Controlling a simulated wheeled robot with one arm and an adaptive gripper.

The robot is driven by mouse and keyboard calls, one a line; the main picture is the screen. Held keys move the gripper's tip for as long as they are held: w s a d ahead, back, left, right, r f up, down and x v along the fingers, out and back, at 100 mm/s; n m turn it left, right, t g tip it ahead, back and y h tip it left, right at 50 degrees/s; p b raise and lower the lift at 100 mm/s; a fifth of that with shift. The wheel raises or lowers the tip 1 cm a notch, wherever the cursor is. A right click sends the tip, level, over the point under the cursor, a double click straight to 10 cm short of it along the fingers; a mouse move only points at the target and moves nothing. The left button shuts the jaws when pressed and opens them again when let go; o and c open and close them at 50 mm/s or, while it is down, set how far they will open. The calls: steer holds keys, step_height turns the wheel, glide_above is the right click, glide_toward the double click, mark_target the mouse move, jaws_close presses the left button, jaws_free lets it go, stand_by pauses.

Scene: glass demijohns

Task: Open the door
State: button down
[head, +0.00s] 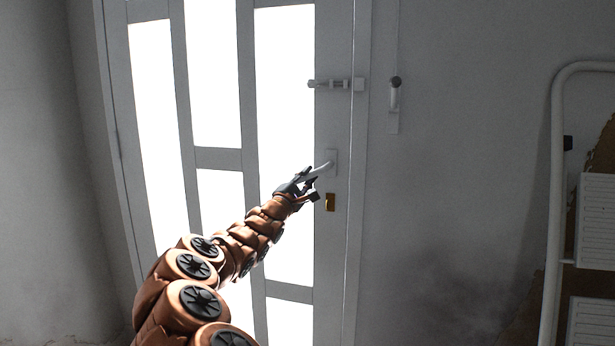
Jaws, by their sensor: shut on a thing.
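The door (220,157) is white with bright glass panes and stands in its frame; it looks closed. Its white lever handle (323,168) sticks out to the left from a plate near the door's right edge. My gripper (309,183) is at the handle, shut on its lever. The fingers hide part of the lever's free end. A brass lock plate (330,202) is on the door just below the handle. A bolt (336,84) sits higher up across the door's right edge; I cannot tell whether it is drawn.
A white metal pipe or handle fitting (394,100) is on the grey wall right of the door. A white tubular frame with slatted panels (596,222) stands at the far right. The wall between is bare.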

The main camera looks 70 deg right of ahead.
steer(key=shift+s+f+n, duration=0.2)
steer(key=shift+f+n, duration=0.15)
steer(key=shift+n, duration=0.15)
steer(key=shift+w+r, duration=0.1)
steer(key=shift+r, duration=0.05)
steer(key=a+m+g, duration=0.1)
steer(key=a+g, duration=0.1)
steer(key=a, duration=0.7)
steer(key=shift+p, duration=0.35)
steer(key=w+a+m+g+y+p, duration=0.1)
steer(key=a+g+p, duration=0.1)
steer(key=a, duration=0.6)
steer(key=shift+w+a+m+g, duration=0.15)
steer(key=shift+a+m+g, duration=0.15)
steer(key=shift+a, duration=0.1)
